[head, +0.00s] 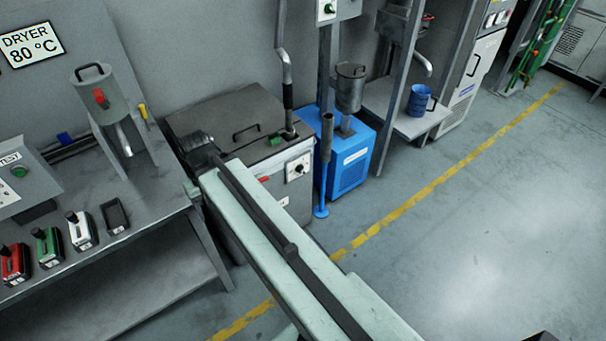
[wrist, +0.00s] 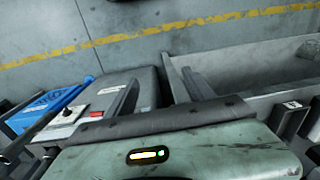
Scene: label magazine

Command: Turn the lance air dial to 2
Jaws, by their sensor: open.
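A white panel with a small dark knob, which looks like the lance air dial (head: 298,168), is on the front of a grey lidded cabinet (head: 235,118). Its numbers and pointer are too small to read. In the wrist view the white panel with the dial (wrist: 70,114) is at the left, beside a red spot. My gripper (head: 197,141) is at the end of my pale green arm, over the left front of the cabinet, to the left of the dial and apart from it. It is open, with nothing seen in it.
A blue unit (head: 348,160) with a metal canister stands right of the cabinet, with a blue-footed upright pipe (head: 325,160) before it. A bench (head: 150,215) with coloured handled blocks is at left. Open floor (head: 480,220) lies at right beyond a yellow line.

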